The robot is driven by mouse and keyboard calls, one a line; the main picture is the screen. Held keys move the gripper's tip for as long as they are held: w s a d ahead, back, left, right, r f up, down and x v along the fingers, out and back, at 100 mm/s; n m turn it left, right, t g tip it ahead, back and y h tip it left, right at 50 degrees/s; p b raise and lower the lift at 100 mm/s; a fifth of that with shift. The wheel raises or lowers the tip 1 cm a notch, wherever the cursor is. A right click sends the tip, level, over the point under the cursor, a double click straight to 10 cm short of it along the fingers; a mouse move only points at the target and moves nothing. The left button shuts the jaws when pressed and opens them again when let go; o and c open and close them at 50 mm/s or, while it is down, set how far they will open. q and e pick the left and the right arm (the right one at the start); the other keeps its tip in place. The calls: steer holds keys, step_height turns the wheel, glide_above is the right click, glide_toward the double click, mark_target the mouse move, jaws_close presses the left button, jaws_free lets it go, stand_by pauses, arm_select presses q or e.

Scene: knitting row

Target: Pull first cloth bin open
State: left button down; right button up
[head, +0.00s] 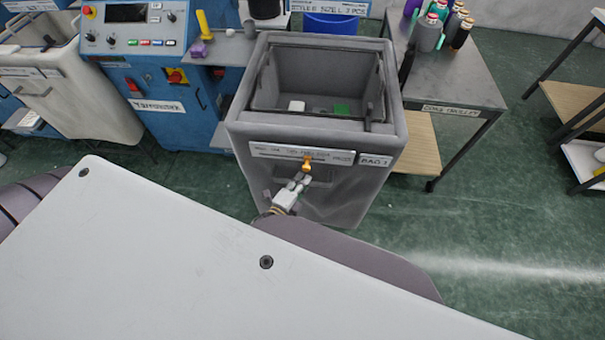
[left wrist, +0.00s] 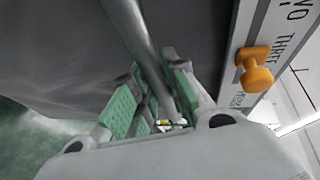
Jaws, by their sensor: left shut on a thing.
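The grey cloth bin (head: 365,185) stands in the middle of the head view, its top open. Inside lie a small white thing (head: 297,105) and a green thing (head: 341,109). Its front has a label strip (head: 280,152), an orange knob (head: 307,161) and a grey bar handle. My left gripper (head: 299,181) is at the handle, just below the knob. In the left wrist view the bar (left wrist: 150,50) runs between the green-padded fingers (left wrist: 155,100), which are shut on it. The knob (left wrist: 256,70) is right of the fingers there. My right gripper is not in view.
A blue machine (head: 178,128) with a control panel stands left of the bin, and a pale bin (head: 88,100) beyond it. A grey table (head: 452,82) with several cones (head: 428,32) stands at the right. Green floor at the right front is clear.

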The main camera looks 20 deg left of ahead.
arm_select(q)
steer(key=shift+s+d+f, duration=0.15)
steer(key=shift+s+f, duration=0.05)
steer(key=shift+s, duration=0.4)
steer(key=c, duration=1.6)
jaws_free()
steer(key=shift+o, duration=0.9)
steer(key=shift+w+r, duration=0.1)
steer(key=shift+r, duration=0.1)
steer(key=v, duration=1.2)
